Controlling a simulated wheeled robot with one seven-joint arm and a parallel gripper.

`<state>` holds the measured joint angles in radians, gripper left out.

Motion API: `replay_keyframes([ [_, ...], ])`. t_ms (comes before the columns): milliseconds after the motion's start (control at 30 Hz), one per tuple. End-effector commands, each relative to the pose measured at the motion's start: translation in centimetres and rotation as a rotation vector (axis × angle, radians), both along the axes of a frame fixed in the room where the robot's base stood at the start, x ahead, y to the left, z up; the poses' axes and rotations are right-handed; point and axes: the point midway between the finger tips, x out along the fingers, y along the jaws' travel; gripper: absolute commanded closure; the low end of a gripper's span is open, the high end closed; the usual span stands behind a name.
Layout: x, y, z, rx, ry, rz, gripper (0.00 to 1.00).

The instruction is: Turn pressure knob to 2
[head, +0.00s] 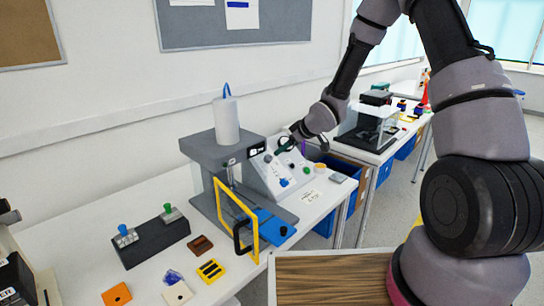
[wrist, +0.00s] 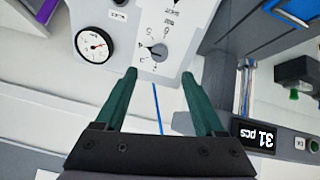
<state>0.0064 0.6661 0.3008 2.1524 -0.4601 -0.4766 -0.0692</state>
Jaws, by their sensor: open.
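The grey sloped control panel (head: 268,180) stands on the bench beside the press. In the wrist view a small dark rotary knob (wrist: 158,50) sits on the panel with printed scale marks around it. The view is turned over and I cannot read its setting clearly. A round white pressure gauge (wrist: 94,45) is next to it. My gripper (wrist: 159,76) has two green fingers, wide apart and empty. The knob lies just beyond the gap between the fingertips, with no visible contact. In the head view my gripper (head: 284,146) is at the panel's upper part and hides some of it.
The press (head: 212,155) with a yellow frame (head: 222,205) stands left of the panel. A counter display (wrist: 257,137) reads 31 pcs, upside down. Small blocks and a dark two-knob fixture (head: 155,243) occupy the near bench.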

Motion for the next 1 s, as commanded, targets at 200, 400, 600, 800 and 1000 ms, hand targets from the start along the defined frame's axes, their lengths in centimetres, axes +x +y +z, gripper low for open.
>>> replay_keyframes([
  [200,2.0,2.0,-2.8,-0.001,0.002,0.0,0.29],
  [400,3.9,3.7,-5.3,-0.002,0.002,0.0,0.29],
  [600,5.0,4.5,-6.6,-0.002,0.0,-0.002,0.29],
  [800,5.2,4.7,-6.8,-0.002,0.0,-0.002,0.29],
  [1000,5.2,4.7,-6.8,-0.002,0.0,-0.002,0.52],
])
